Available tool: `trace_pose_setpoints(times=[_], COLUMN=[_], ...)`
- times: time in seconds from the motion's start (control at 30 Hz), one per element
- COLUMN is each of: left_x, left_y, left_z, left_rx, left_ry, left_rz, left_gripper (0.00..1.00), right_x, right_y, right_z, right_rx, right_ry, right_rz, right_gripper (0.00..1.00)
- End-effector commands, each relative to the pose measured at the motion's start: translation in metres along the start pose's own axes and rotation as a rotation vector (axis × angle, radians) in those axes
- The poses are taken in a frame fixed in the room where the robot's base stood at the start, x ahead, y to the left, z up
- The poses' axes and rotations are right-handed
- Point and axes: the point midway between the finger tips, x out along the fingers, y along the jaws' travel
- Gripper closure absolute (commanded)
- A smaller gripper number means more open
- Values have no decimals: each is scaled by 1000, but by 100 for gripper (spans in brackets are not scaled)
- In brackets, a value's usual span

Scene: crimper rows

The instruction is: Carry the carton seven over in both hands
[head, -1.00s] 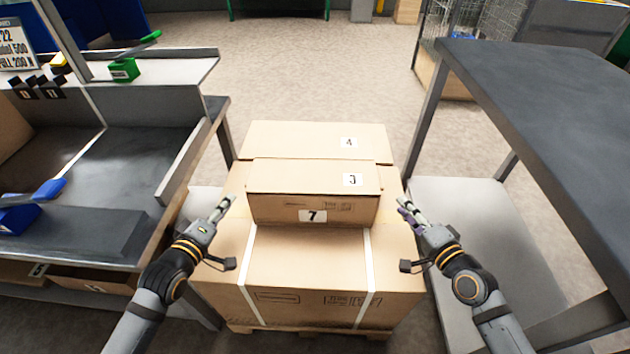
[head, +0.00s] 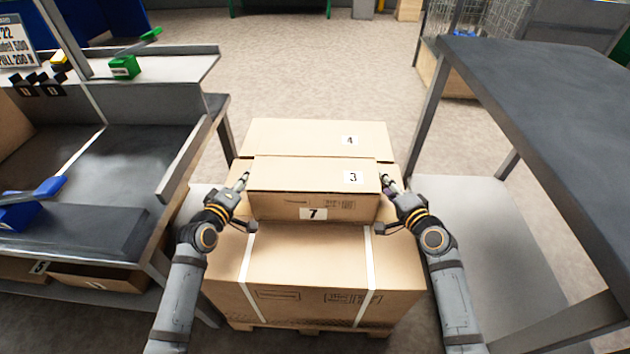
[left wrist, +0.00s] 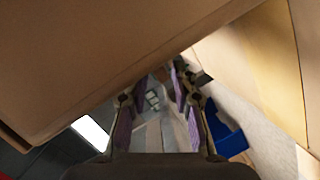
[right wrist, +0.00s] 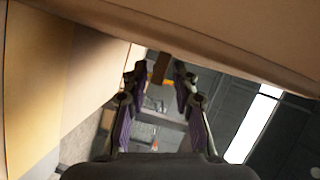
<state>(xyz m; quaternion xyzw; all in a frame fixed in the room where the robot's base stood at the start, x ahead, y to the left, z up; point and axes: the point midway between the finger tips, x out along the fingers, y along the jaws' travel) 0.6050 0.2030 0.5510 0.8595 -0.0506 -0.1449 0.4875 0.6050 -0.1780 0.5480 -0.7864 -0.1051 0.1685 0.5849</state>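The small brown carton (head: 318,177) bears a 3 on its top and a 7 on its front face. It sits on a larger strapped carton (head: 310,262). My left gripper (head: 243,181) is at its left side and my right gripper (head: 388,183) at its right side. Both point forward along the sides, with fingers apart and nothing between them in the wrist views. A carton wall fills the top of the left wrist view (left wrist: 90,60) and of the right wrist view (right wrist: 220,30). I cannot tell whether either gripper touches it.
A carton marked 4 (head: 300,136) stands right behind. The strapped carton rests on a pallet (head: 300,328). A workbench (head: 110,190) with blue and green bins is at left. A dark table (head: 550,120) is at right. Open floor (head: 290,60) lies beyond.

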Motion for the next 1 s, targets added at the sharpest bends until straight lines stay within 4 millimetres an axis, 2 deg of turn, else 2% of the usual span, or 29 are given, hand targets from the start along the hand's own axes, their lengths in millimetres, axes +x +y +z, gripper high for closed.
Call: trace_pose_setpoints(times=[0.07, 0.27, 0.3, 0.67, 1.0], left_x=[0, 0, 0, 0, -4], left_y=[0, 0, 0, -1, 15], left_z=[0, 0, 0, 0, -9], left_rx=[0, 0, 1, 2, 3], left_ry=[0, 0, 0, -1, 3], left_rz=[0, -1, -1, -2, 3], left_gripper=[74, 100, 100, 100, 100], right_x=[0, 0, 0, -1, -3], right_y=[0, 0, 0, 1, -17], right_z=[0, 0, 0, 0, -5], right_rx=[0, 0, 0, -1, -3], right_ry=[0, 0, 0, 0, 3], right_rz=[0, 0, 0, 1, -4], right_gripper=[72, 98, 100, 100, 100])
